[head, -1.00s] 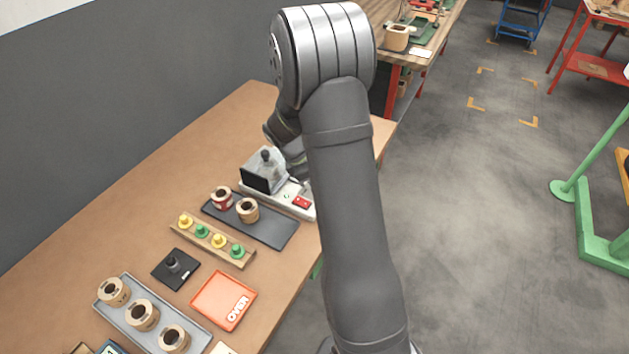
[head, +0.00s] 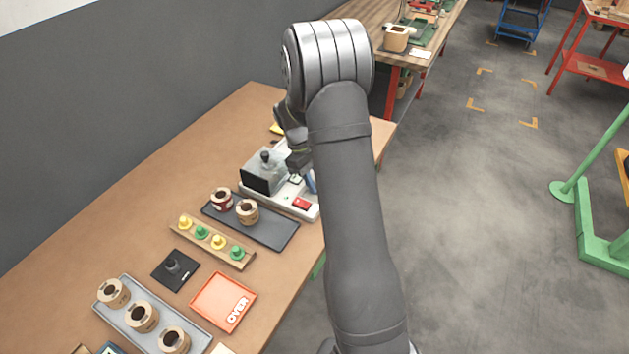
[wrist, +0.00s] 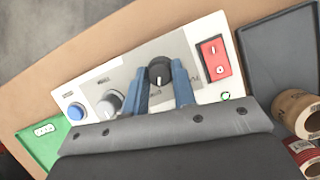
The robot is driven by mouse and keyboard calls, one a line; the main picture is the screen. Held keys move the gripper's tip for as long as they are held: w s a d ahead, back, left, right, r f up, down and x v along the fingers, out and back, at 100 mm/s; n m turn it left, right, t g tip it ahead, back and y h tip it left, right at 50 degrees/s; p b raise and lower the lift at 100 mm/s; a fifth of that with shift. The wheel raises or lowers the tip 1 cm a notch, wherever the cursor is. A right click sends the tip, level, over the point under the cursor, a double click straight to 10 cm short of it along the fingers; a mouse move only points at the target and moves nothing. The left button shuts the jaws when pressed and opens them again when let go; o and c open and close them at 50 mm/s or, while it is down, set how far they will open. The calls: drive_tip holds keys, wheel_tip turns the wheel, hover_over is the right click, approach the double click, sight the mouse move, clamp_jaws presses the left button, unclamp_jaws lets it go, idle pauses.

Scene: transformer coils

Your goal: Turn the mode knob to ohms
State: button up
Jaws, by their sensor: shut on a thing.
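A black round knob (wrist: 160,72) with a pale mark stands on the light panel of the tester (wrist: 125,72) in the wrist view. My gripper (wrist: 160,68) has its blue fingers on either side of this knob and is shut on it. Lettering by the knobs is too small to read. In the head view, the tester (head: 283,203) stands near the bench's right edge; my arm hides the held knob there.
A red rocker switch (wrist: 213,58) is right of the knob, and a blue button (wrist: 76,112) is at the panel's left. A dark tray (head: 265,231) with two coils lies in front of the tester. A box with a dark screen (head: 256,180) stands on the tester's left.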

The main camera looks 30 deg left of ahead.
drive_tip(key=shift+m, duration=0.6)
drive_tip(key=o, duration=1)
drive_tip(key=v, duration=1.7)
drive_tip(key=shift+w+r, duration=0.2)
drive_tip(key=shift+w, duration=0.15)
drive_tip(key=x, duration=1.7)
drive_tip(key=shift+s+f, duration=0.2)
drive_tip(key=shift+s, duration=0.1)
drive_tip(key=shift+r, duration=0.1)
